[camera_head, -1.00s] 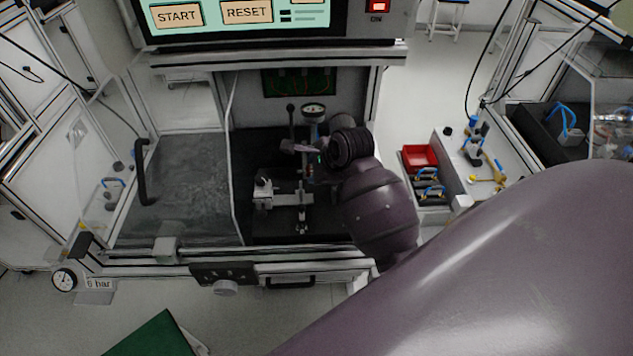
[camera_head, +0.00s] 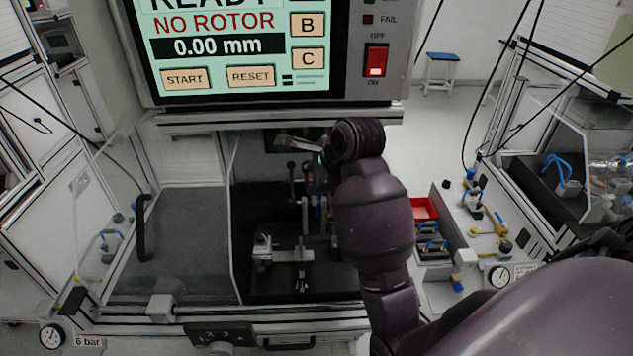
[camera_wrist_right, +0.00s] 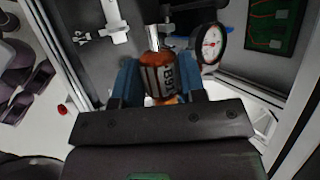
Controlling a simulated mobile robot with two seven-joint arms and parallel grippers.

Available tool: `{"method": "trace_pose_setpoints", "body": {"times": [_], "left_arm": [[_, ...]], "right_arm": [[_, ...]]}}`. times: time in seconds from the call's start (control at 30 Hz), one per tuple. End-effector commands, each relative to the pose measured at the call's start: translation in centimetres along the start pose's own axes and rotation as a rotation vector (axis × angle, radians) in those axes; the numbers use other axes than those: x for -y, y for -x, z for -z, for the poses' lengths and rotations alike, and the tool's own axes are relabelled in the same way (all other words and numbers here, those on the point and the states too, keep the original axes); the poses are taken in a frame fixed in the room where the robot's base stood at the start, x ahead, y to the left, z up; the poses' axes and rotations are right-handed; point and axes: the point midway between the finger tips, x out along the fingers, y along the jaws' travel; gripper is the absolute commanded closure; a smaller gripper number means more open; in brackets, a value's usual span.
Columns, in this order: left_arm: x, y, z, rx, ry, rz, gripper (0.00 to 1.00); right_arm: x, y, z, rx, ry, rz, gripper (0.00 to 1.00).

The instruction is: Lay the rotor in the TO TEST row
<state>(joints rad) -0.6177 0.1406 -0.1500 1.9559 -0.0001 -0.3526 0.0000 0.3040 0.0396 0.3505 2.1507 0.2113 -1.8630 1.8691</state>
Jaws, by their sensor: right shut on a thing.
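The rotor (camera_wrist_right: 157,78) shows in the right wrist view, with a bare metal shaft, copper-coloured windings and a dark printed body. My right gripper (camera_wrist_right: 158,88) is shut on it, one blue finger on each side. In the head view my right gripper (camera_head: 298,144) is in the upper part of the test station's opening, above the fixture; the rotor is too small there to make out. The fixture (camera_head: 285,255) on the black base looks empty. The screen (camera_head: 230,45) reads NO ROTOR and 0.00 mm. I cannot make out a TO TEST label. My left gripper is not in view.
A dial gauge (camera_wrist_right: 210,44) is close beside the rotor in the wrist view. The station's frame (camera_head: 280,117) edges the opening. On the right bench are a red bin (camera_head: 424,208) and several blue-handled parts. A clear guard with a black handle (camera_head: 142,228) stands left.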

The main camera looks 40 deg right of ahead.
Motion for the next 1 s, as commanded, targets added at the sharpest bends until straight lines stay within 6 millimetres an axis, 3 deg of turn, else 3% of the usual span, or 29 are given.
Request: {"method": "trace_pose_setpoints", "body": {"times": [1.0], "left_arm": [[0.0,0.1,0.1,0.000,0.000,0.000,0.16]], "right_arm": [[2.4,4.1,-1.7,0.000,0.000,0.002,0.94]]}}
